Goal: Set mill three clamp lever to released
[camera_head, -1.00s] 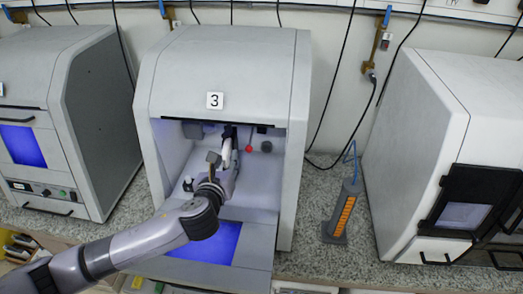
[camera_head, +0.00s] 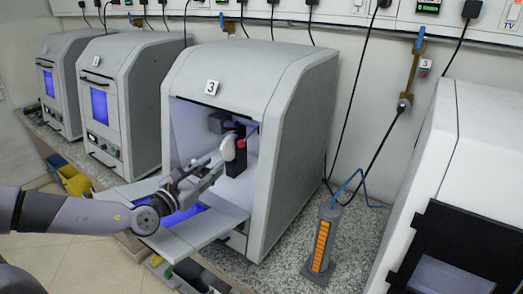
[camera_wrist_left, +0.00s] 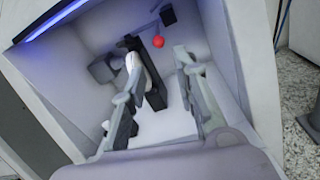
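Mill three (camera_head: 262,100) is a grey box marked "3" with its front door (camera_head: 190,236) folded down. Inside, the clamp lever's red ball knob (camera_head: 241,143) shows beside a dark clamp holder; the knob also shows in the wrist view (camera_wrist_left: 158,41). A white rounded piece (camera_wrist_left: 133,65) sits by the holder, partly behind a finger. My left gripper (camera_wrist_left: 168,82) reaches into the mill opening. Its two fingers are wide apart in the wrist view, with the red knob beyond them and no contact visible. My right gripper is in neither view.
Other closed mills (camera_head: 117,98) stand at the left, and a large grey machine (camera_head: 450,190) stands at the right. A grey tool with an orange panel (camera_head: 321,246) stands on the speckled counter beside mill three. The mill's side walls and lowered door bound the opening.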

